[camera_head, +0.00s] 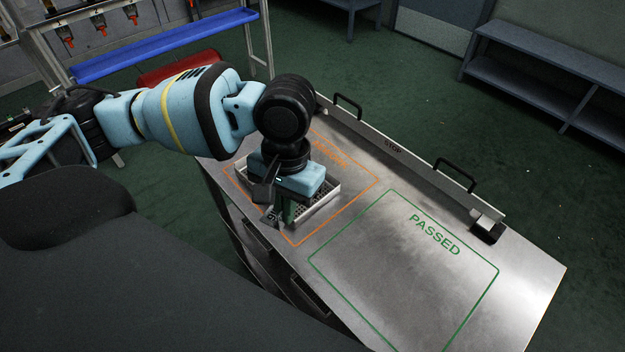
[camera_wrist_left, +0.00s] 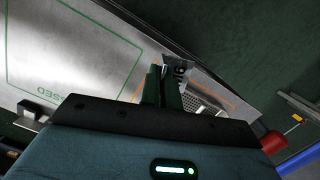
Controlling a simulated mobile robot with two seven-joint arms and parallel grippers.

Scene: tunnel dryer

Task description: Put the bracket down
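My left gripper (camera_head: 283,216) points down over a shallow perforated metal tray (camera_head: 334,193) inside the orange outline on the steel bench. In the left wrist view its two fingers (camera_wrist_left: 163,84) are close together. The bracket (camera_wrist_left: 178,68), a small grey metal piece with a round dark hole, is at the fingertips and looks gripped. In the head view a bit of the bracket (camera_head: 270,217) shows beside the fingertips, at the tray's near edge. The fingers hide part of it, and I cannot tell whether it touches the tray. My right gripper is not in view.
The green PASSED outline (camera_head: 435,241) on the bench (camera_head: 530,285) is empty. A raised back rail (camera_head: 405,158) with black handles runs along the far edge, with a small metal block (camera_head: 487,226) near its right end. A blue shelf (camera_head: 165,46) stands behind my arm.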

